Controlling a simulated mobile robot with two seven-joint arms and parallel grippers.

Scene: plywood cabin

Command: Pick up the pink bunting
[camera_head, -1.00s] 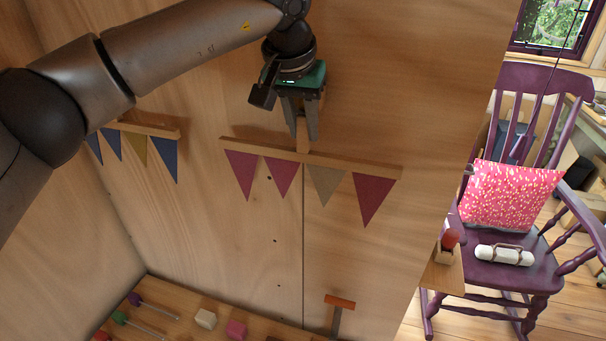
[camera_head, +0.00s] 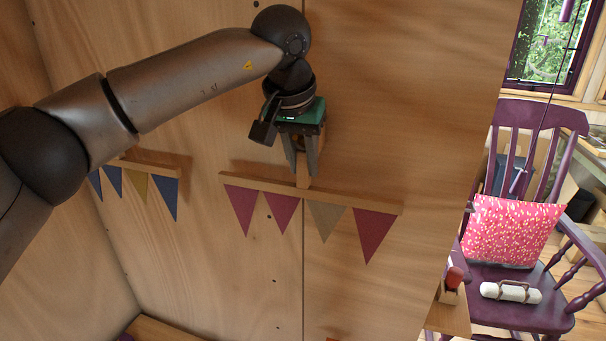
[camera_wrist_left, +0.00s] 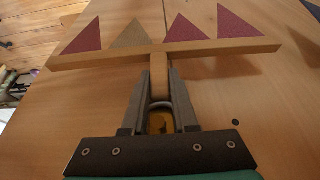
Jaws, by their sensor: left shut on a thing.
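The pink bunting (camera_head: 311,194) is a wooden bar with pink pennants and one tan pennant hanging from it. A short wooden stem rises from the middle of the bar. My left gripper (camera_head: 303,170) is shut on this stem from above. In the left wrist view the fingers of my left gripper (camera_wrist_left: 160,88) flank the stem of the bunting (camera_wrist_left: 190,48). The bar hangs level in front of the plywood wall; I cannot tell whether it touches it. My right gripper is not in view.
A second bunting (camera_head: 151,168) with blue and tan pennants is at the left, partly behind my arm. At the right stands a purple rocking chair (camera_head: 515,308) with a pink cushion (camera_head: 509,230) and a white cylinder (camera_head: 510,292).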

